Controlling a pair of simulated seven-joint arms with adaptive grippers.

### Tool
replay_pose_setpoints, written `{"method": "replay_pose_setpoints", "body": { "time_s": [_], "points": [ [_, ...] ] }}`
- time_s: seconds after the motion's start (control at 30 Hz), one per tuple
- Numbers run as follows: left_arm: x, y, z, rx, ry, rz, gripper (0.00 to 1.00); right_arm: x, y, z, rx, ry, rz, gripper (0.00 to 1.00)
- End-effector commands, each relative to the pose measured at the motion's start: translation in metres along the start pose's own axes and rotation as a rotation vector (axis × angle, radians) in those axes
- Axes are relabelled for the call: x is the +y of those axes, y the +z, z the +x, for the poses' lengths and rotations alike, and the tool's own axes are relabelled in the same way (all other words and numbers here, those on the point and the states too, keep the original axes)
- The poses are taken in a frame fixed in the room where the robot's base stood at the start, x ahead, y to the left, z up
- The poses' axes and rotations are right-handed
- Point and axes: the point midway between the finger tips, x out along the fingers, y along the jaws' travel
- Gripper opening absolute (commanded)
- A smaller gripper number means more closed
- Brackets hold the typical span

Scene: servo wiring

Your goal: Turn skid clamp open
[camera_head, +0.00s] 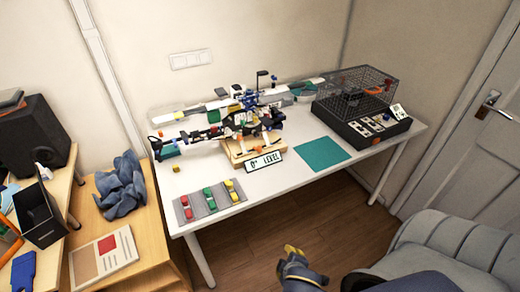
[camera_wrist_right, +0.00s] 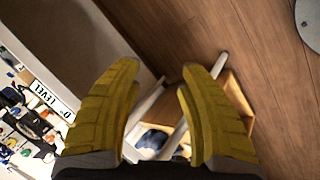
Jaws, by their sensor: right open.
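My right gripper (camera_head: 293,250) is low in front of the white table in the head view, over the floor and well apart from the table. Its two yellow fingers also fill the middle of the right wrist view (camera_wrist_right: 158,85); they are spread apart with nothing between them. A helicopter-like model (camera_head: 235,118) with skids stands on a wooden block (camera_head: 238,154) on the table. The skid clamp is too small to make out for sure among the parts around the skids. My left gripper is not in view.
A "0° LEVEL" sign (camera_head: 264,160) stands before the block. A grey tray (camera_head: 228,207) holds red, green and yellow pieces. A teal mat (camera_head: 322,153) lies to the right, before a black wire cage (camera_head: 355,90). A grey chair (camera_head: 440,250) stands at the lower right.

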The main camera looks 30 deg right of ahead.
Motion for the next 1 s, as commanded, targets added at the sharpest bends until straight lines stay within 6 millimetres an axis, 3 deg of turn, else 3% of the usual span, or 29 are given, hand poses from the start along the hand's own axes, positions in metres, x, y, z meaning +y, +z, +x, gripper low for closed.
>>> {"method": "replay_pose_setpoints", "body": {
  "time_s": [0.23, 0.8, 1.0],
  "points": [
    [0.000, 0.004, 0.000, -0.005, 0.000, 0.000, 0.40, 0.080, -0.037, -0.036, 0.091, 0.114, 0.153, 0.40],
    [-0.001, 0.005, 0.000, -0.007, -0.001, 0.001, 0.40, 0.233, -0.147, -0.029, 0.442, 0.160, 0.751, 0.40],
    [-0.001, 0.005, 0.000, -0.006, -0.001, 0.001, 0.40, 0.271, -0.171, -0.030, 0.533, 0.136, 0.901, 0.40]
  ]
}}
